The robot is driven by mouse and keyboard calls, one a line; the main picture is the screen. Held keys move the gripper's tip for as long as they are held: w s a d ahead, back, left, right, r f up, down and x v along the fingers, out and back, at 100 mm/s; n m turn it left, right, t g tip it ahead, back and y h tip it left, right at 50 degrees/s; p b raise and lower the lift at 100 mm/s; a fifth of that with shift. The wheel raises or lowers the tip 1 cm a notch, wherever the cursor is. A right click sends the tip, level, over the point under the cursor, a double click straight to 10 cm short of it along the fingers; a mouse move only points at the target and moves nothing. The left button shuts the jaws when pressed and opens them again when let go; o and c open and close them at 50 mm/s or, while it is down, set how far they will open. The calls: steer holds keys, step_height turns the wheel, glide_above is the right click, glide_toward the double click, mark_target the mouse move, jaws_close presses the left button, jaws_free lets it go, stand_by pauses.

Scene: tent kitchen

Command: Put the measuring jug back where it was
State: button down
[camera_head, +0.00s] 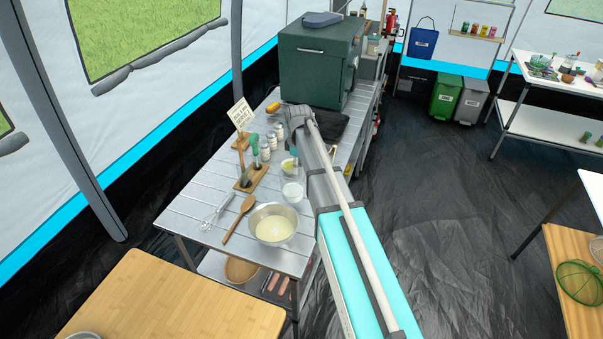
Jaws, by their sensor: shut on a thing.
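My arm (322,185) reaches forward from the lower right, over the right side of the slatted metal table (205,190). Its far end is near the dark green oven-like box. I cannot make out my gripper; the arm seems to hide it. A small clear vessel with yellowish contents (287,170) stands on the table just left of the arm, with a teal-topped thing beside or in it. It may be the measuring jug, but it is too small to tell. A white cup (292,192) stands in front of it.
A steel bowl of pale mixture (272,228) stands at the table's near end, with a wooden spoon (239,219) and whisk (216,212) to its left. Several bottles (272,142) and a sign (240,113) stand farther back. The green box (316,65) fills the far end. Open floor lies right.

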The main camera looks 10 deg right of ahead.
steer(key=shift+f, duration=0.1)
steer(key=shift+w+f+b, duration=0.4)
steer(key=shift+f+b, duration=0.05)
steer(key=shift+b, duration=0.1)
steer(key=shift+f+b, duration=1.45)
steer(key=shift+c, duration=1.4)
jaws_free()
steer(key=shift+f, duration=0.1)
step_height(320, 180, up, 12)
steer(key=p, duration=1.2)
steer(key=shift+w+d, duration=0.25)
steer(key=shift+w, duration=0.2)
